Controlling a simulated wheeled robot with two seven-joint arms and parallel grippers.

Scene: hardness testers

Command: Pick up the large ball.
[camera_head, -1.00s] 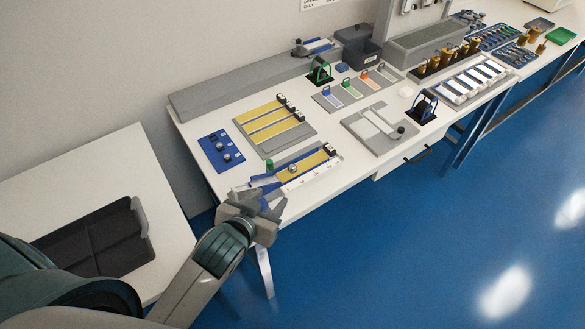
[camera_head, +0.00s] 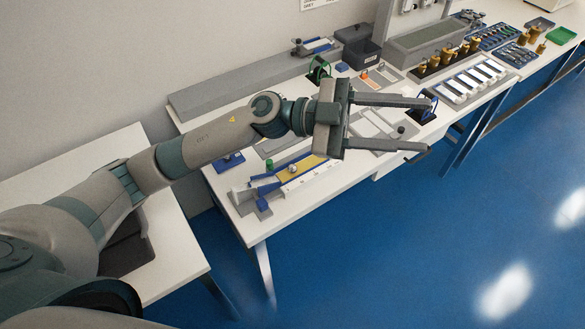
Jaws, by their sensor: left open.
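My left gripper (camera_head: 425,124) is open and empty, its two long fingers pointing right, above the middle of the table. A blue plate (camera_head: 229,164) shows only at its front edge; my left arm covers the rest, including where small round balls sat a second ago. I cannot make out which of them is the large ball. A small shiny ball (camera_head: 293,169) sits on the blue and yellow rail device (camera_head: 305,170) near the front of the table, below and left of the gripper. My right gripper is not in view.
The white table (camera_head: 262,232) carries a long grey block (camera_head: 240,85), a green-framed device (camera_head: 319,68), a blue-framed device (camera_head: 427,108) beside the fingers, and a dark knob (camera_head: 401,129). Brass weights (camera_head: 475,46) stand farther right. Blue floor (camera_head: 400,250) is open in front.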

